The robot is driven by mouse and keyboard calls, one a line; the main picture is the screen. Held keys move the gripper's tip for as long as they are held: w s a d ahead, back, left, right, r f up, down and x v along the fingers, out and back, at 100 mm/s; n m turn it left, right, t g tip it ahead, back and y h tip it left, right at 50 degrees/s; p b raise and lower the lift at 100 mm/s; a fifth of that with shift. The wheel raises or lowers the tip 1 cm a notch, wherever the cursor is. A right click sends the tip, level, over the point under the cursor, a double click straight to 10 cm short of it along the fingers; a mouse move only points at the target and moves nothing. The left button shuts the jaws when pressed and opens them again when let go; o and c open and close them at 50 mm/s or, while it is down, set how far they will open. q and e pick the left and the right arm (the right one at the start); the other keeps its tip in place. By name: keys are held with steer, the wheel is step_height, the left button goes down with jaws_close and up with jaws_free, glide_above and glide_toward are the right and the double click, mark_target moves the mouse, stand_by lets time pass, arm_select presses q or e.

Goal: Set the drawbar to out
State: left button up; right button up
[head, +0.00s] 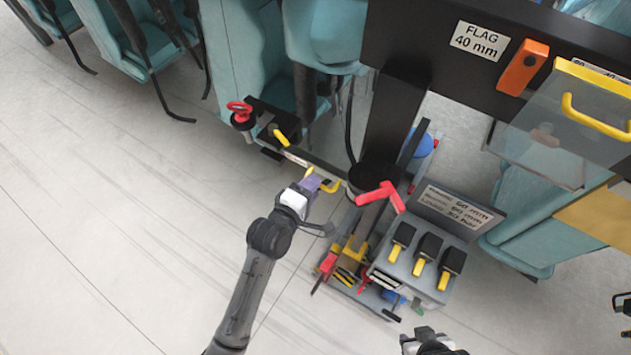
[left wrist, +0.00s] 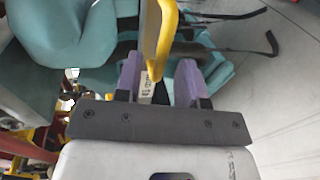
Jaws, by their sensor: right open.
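The drawbar (head: 309,162) is a dark bar with a white label, lying slantwise low at the coach end beside the black column. A yellow handle (head: 328,186) is at its near end, and a second yellow piece (head: 281,138) is further along. My left gripper (head: 312,184) has purple fingers at the near handle. In the left wrist view the yellow handle (left wrist: 160,38) stands between the spread fingers (left wrist: 158,80), with gaps on both sides; contact is not clear. The label is partly hidden there. My right gripper (head: 432,338) is at the bottom edge, partly cut off, away from the drawbar.
A red-ringed pin (head: 240,112) stands left of the bar. A red lever (head: 380,195) and a grey box with several yellow-handled black levers (head: 428,248) are to the right. An orange block (head: 522,67) is above. Pale floor is free at left.

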mark_target(316, 169)
arm_select(q)
steer(key=shift+x, duration=1.2)
steer(key=shift+c, duration=0.2)
jaws_close()
